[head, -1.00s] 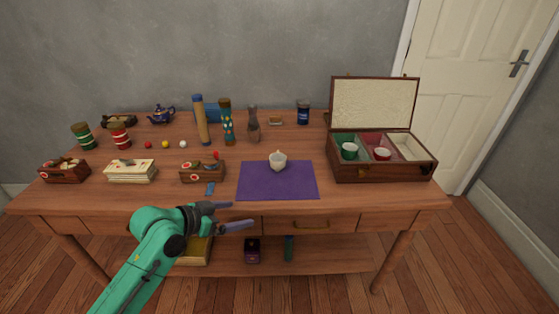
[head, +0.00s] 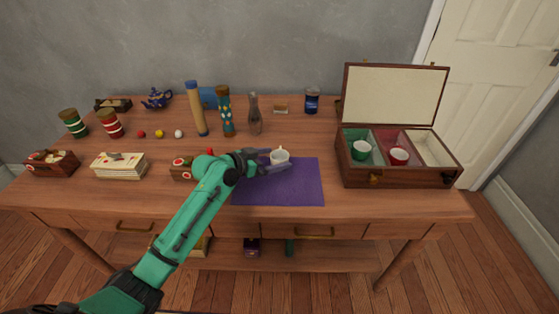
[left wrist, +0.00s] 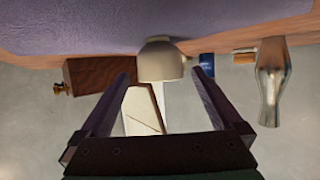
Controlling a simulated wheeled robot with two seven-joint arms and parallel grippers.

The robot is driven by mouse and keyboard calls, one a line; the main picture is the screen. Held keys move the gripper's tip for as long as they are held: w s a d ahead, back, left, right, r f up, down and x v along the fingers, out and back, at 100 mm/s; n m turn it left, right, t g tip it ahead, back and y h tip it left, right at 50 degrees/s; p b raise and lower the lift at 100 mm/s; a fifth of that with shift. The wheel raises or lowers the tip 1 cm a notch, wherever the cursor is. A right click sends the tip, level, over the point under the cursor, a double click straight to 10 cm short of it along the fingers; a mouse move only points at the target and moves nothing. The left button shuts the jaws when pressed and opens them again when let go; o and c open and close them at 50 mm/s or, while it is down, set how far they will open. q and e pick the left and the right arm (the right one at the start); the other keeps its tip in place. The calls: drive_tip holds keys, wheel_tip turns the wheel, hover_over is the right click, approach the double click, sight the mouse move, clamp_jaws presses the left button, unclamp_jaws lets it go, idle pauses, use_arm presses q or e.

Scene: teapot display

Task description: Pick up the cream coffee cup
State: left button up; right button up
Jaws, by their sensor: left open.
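The cream coffee cup (head: 280,156) stands upright at the back of the purple mat (head: 290,190) in the head view. In the left wrist view, which looks upside down, the cup (left wrist: 160,62) shows just beyond and between the fingertips. My left gripper (head: 279,160) is open, reaching in from the left at the cup's height, and nothing is gripped. Its two fingers (left wrist: 160,77) spread to either side of the cup in the left wrist view. I cannot tell whether they touch it. My right gripper is not in view.
A glass bottle (head: 255,115) and a patterned cylinder (head: 227,112) stand behind my gripper. The mat's front is clear.

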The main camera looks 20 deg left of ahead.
sight(285, 156)
use_arm(q)
drive_tip(key=x, duration=0.3)
drive_tip(key=shift+w+f, duration=0.1)
drive_tip(key=c, duration=1.3)
